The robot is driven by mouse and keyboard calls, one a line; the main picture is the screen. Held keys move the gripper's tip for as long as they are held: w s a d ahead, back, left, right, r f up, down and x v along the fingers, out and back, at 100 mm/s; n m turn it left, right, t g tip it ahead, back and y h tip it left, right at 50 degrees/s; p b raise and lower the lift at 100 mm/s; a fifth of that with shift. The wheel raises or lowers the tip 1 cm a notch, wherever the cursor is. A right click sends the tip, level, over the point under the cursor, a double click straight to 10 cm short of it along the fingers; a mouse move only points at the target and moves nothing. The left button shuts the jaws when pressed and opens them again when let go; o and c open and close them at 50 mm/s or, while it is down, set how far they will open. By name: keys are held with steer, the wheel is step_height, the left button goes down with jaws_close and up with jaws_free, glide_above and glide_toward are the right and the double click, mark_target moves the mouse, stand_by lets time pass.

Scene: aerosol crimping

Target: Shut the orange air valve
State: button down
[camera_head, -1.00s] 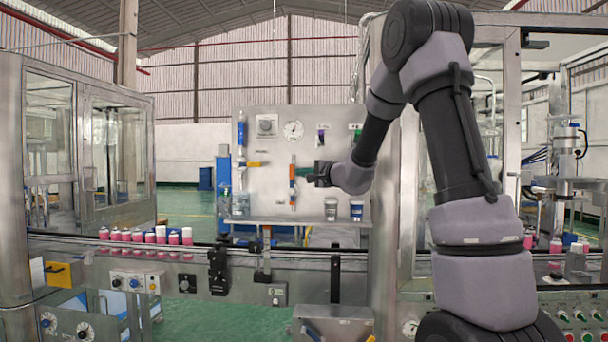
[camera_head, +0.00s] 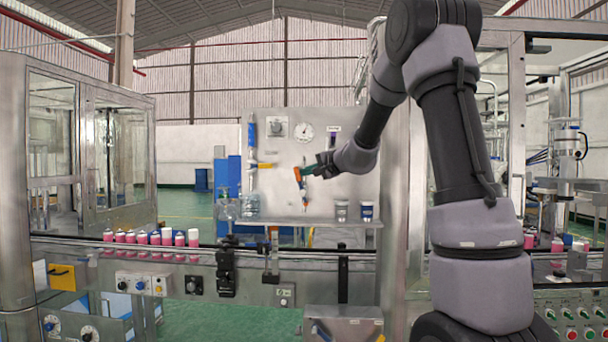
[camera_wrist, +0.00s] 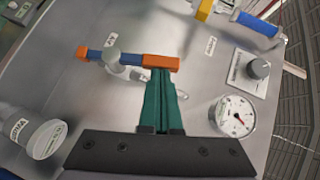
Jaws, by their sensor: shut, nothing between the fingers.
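The orange air valve (camera_head: 298,175) is on the upright metal panel, with orange and blue parts on an upright line. Its orange upper part leans to the left in the head view. In the wrist view its orange handle (camera_wrist: 160,61) lies across the tips of my gripper (camera_wrist: 160,73), beside a grey round valve body and blue parts. My gripper (camera_head: 306,171) has green fingers, shut together with nothing between them. The tips are at the handle and appear to touch it; the exact contact is hidden.
A pressure gauge (camera_head: 304,131) and a knob (camera_head: 276,127) are above. Cups (camera_head: 341,211) and glass jars (camera_head: 250,205) stand on the shelf below. A conveyor with pink cans (camera_head: 143,237) runs in front.

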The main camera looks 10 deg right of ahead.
steer(key=shift+w+a+r+n+g+h, duration=0.1)
steer(key=shift+w+a+n+g+h, duration=0.15)
steer(key=shift+a+n+g+h, duration=0.55)
steer(key=w+a+f, duration=0.2)
steer(key=a+f, duration=0.1)
steer(key=a, duration=0.3)
steer(key=shift+a+f+h, duration=0.15)
steer(key=shift+f+h, duration=0.15)
steer(key=shift+f, duration=0.2)
stand_by(0.3)
stand_by(0.5)
